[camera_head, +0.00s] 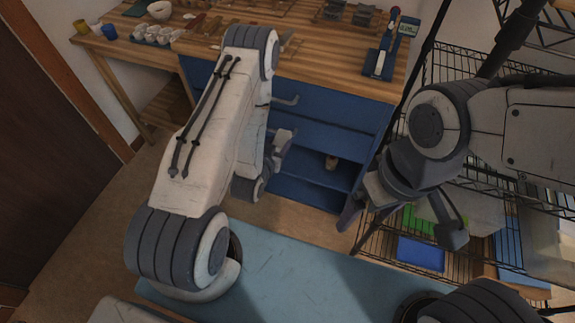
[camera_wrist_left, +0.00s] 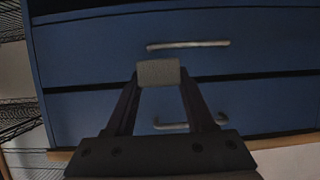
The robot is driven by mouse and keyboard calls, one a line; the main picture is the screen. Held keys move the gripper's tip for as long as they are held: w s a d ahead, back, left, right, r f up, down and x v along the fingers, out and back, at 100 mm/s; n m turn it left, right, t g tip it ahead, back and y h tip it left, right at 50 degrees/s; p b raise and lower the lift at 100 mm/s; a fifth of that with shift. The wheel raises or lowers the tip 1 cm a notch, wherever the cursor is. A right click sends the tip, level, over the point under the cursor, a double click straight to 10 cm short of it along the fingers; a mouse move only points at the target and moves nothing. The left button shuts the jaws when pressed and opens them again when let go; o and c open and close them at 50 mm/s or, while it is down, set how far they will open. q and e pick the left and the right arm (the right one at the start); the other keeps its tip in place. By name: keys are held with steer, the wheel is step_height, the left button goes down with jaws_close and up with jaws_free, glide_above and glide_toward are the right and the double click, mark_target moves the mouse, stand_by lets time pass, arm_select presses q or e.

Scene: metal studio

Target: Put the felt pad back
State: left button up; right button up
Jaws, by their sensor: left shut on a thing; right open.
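In the left wrist view my left gripper (camera_wrist_left: 160,78) is shut on a small grey block, which looks like the felt pad (camera_wrist_left: 158,72). The pad sits between the fingertips, in front of the blue drawer fronts.
The blue cabinet (camera_head: 330,120) stands under a wooden worktop (camera_head: 330,58) with tools, cups and an egg-like set on it. A wire rack (camera_head: 470,60) with bins stands at the right. Drawer handles (camera_wrist_left: 188,45) stick out.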

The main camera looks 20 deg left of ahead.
arm_select(q)
steer(key=w+a+f+b, duration=0.1)
steer(key=a+f+b, duration=0.2)
steer(key=f+b, duration=1.15)
steer(key=w+a+f+b, duration=0.1)
steer(key=a+f+b, duration=0.1)
steer(key=f+b, duration=1.25)
steer(key=b, duration=0.5)
glide_above(286, 159)
steer(key=shift+a+f, duration=0.1)
steer(key=shift+f, duration=0.5)
step_height(286, 159, down, 4)
steer(key=b, duration=0.3)
steer(key=shift+r, duration=0.3)
steer(key=o, duration=1.3)
